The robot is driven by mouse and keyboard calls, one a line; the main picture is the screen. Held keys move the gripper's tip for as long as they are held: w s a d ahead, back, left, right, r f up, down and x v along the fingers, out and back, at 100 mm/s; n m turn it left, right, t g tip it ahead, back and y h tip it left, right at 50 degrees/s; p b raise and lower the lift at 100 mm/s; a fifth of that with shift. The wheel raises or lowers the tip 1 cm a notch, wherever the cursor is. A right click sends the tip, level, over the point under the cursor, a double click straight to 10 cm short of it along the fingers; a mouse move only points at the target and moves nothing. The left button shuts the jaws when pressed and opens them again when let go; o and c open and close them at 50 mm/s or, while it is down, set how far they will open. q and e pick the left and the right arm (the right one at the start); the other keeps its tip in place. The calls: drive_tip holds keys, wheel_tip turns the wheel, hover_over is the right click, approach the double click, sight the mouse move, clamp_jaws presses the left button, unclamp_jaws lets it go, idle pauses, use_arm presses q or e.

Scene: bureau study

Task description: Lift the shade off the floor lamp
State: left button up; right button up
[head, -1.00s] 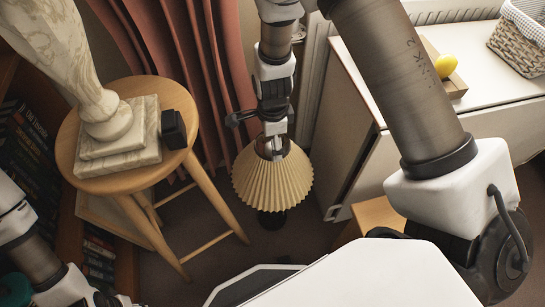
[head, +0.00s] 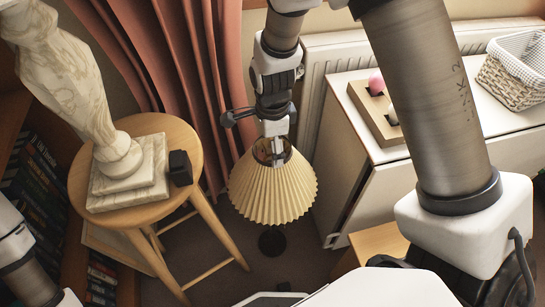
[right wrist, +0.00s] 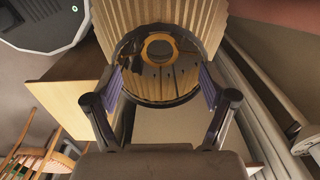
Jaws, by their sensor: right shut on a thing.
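The pleated cream lampshade (head: 272,190) hangs below my right gripper (head: 272,150) in the head view, above the dark round foot (head: 271,242) of the floor lamp. A gap of floor shows between the shade's lower rim and the foot. In the right wrist view, the fingers of my right gripper (right wrist: 162,88) stand on both sides of the dark, glossy round top piece of the shade (right wrist: 158,90), shut on it. The pleats (right wrist: 200,18) show behind it. The lamp's pole is hidden by the shade.
A round wooden stool (head: 185,138) with a marble pedestal (head: 75,85) and a small black box (head: 180,168) stands left. Red curtains (head: 180,60) hang behind. A white cabinet (head: 345,140) with a wooden tray (head: 372,112) and a wicker basket (head: 512,80) stands right.

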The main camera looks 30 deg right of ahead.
wheel_tip(320, 180, up, 6)
drive_tip(key=p, duration=0.1)
drive_tip(key=shift+r+p, duration=6)
drive_tip(key=shift+p, duration=1.45)
wheel_tip(320, 180, up, 4)
drive_tip(key=p, duration=0.4)
drive_tip(key=shift+f, duration=0.25)
